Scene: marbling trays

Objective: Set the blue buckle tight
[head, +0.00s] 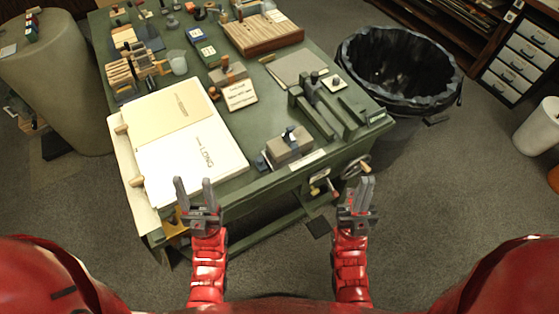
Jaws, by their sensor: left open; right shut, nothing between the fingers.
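The green table (240,185) holds a large white sheet (205,160) at front left and a green metal device (325,110) right of the block. A handwheel (355,168) projects from the table's front. A black-lined bin (400,65) stands at right.

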